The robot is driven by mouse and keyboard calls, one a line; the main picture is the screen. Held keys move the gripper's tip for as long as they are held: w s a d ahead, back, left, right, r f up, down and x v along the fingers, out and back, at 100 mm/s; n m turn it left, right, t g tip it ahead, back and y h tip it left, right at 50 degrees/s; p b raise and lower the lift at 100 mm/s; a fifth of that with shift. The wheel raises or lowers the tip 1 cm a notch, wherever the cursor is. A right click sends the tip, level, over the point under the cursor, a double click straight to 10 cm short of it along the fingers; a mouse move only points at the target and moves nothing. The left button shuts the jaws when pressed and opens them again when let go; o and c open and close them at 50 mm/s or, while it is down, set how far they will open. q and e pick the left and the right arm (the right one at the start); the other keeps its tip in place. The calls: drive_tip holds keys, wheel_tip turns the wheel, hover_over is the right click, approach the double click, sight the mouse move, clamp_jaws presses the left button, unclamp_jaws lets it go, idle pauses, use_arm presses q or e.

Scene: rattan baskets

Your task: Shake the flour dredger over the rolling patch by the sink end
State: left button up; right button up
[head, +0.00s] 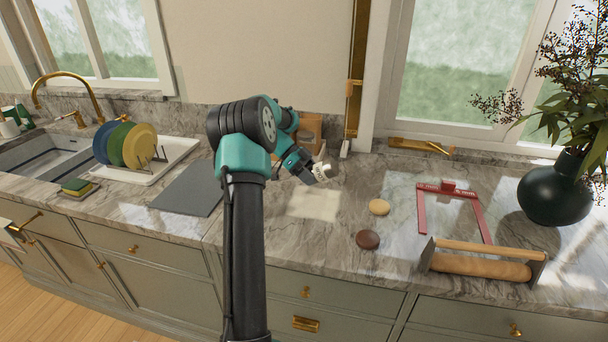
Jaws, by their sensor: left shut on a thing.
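My left gripper (310,176) is shut on the flour dredger (323,171), a small white container with dark markings. The dredger is partly hidden by the jaws and looks tilted, pointing to the right. It is held above the counter, near the far edge of a pale square rolling patch (314,205). The patch lies flat on the marble to the right of a grey board. I cannot tell whether any flour is falling. My right gripper is not in view.
A grey board (186,188), a rack with plates (139,146) and the sink (48,156) are left. A tan disc (379,207), brown disc (367,240), red guide frame (423,215), rolling pin (480,267) and dark vase (555,190) are right. A wooden box (311,130) stands behind.

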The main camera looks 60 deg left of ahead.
use_arm(q)
drive_tip(key=w+d, duration=0.8)
drive_tip(key=d, duration=0.1)
idle(0.5)
drive_tip(key=shift+a, duration=0.1)
drive_tip(key=w+a, duration=0.3)
drive_tip(key=w, duration=0.1)
drive_tip(key=shift+a, duration=0.35)
idle(0.4)
drive_tip(key=s+a, duration=1.1)
drive_tip(key=a, duration=0.2)
drive_tip(key=shift+s, duration=0.25)
idle(0.6)
